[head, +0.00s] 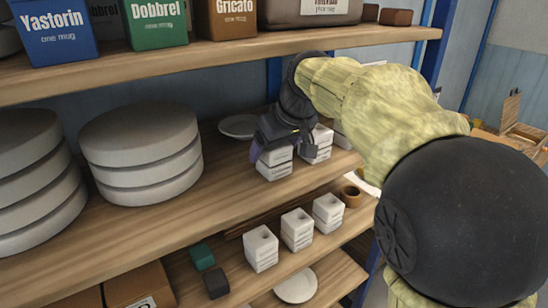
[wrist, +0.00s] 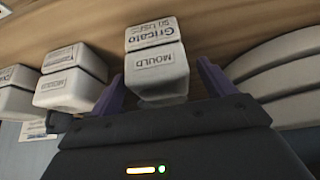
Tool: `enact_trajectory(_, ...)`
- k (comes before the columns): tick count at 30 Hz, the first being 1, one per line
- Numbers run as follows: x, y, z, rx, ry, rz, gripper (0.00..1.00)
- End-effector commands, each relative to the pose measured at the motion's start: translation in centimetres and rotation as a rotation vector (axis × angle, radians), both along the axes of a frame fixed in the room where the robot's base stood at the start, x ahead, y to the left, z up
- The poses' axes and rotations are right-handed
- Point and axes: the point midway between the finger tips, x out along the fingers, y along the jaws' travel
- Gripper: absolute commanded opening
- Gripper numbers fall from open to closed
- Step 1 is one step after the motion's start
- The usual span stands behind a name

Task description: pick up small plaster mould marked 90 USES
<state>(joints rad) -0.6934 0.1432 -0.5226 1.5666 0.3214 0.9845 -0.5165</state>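A small white plaster mould (wrist: 160,75) is in the wrist view, with "MOULD" on its near block and "Gricato" and what looks like "90 USES" on the block beyond. In the head view it appears to be the white block (head: 274,168) on the middle shelf, partly hidden by my gripper. My gripper (wrist: 160,71) is open, with one purple finger on each side of the mould. The left finger is close to it; a wider gap shows at the right finger. In the head view my gripper (head: 282,138) is just above and behind the mould.
Other white moulds (wrist: 70,78) stand left of it in the wrist view. Stacked grey round slabs (head: 140,150) stand on the shelf's left. A small plate (head: 238,126) lies behind. The upper shelf (head: 200,58) hangs over the arm. More moulds (head: 261,248) stand below.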

Motion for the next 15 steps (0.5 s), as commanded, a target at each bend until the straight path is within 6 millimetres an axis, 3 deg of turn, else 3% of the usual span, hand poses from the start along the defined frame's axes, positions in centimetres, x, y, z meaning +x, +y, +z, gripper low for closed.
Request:
enact_trajectory(1,0.00,0.00,0.02,0.000,0.000,0.000,0.74)
enact_trajectory(9,0.01,0.01,0.10,0.001,-0.002,0.000,0.24)
enact_trajectory(15,-0.01,0.00,0.11,0.001,-0.002,0.000,0.24)
